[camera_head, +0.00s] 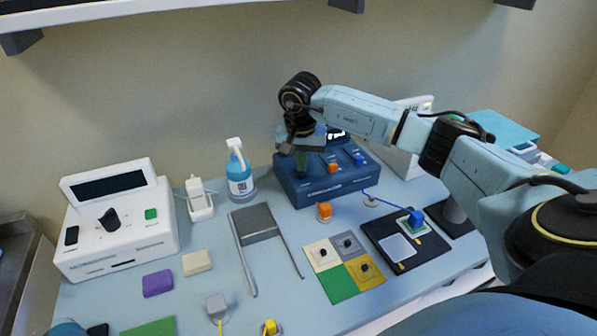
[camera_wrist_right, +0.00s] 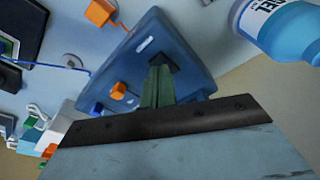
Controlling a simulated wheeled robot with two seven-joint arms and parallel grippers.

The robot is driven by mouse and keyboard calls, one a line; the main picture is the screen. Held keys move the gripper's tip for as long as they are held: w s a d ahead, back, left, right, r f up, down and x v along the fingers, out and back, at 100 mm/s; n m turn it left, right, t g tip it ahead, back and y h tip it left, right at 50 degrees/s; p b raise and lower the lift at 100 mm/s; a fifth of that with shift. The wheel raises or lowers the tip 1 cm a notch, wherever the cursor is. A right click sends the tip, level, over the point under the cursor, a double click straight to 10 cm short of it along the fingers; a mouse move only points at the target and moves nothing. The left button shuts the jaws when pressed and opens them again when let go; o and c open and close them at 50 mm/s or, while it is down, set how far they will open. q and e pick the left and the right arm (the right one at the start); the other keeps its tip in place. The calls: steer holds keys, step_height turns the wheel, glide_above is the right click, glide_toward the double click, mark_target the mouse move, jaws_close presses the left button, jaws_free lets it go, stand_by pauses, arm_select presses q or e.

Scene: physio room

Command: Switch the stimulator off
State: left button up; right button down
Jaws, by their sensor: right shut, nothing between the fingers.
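The stimulator appears to be the blue box (camera_head: 330,191) at the back middle of the table. Its top carries an orange plug (camera_head: 333,167), a blue plug (camera_head: 358,159) and a small dark display (camera_head: 337,134). My right gripper (camera_head: 301,168) is shut and empty, pointing down at the left part of the box's top. In the wrist view its fingertips (camera_wrist_right: 159,68) meet or nearly meet a dark spot on the blue box (camera_wrist_right: 192,52). The fingers hide what is under them, and I cannot tell whether they touch. My left gripper is not in view.
A white device (camera_head: 122,240) with a black dial stands at left. A blue pump bottle (camera_head: 239,180) stands just left of the box. Coloured pads (camera_head: 338,284), a dark tray (camera_head: 380,235) and an orange block (camera_head: 324,211) lie in front. A shelf (camera_head: 130,14) overhangs the back.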

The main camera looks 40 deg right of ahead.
mark_target(302, 174)
steer(key=shift+f+b, duration=0.45)
steer(key=shift+f, duration=0.3)
steer(key=shift+r, duration=0.15)
steer(key=shift+r+p, duration=2.7)
steer(key=shift+r, duration=0.75)
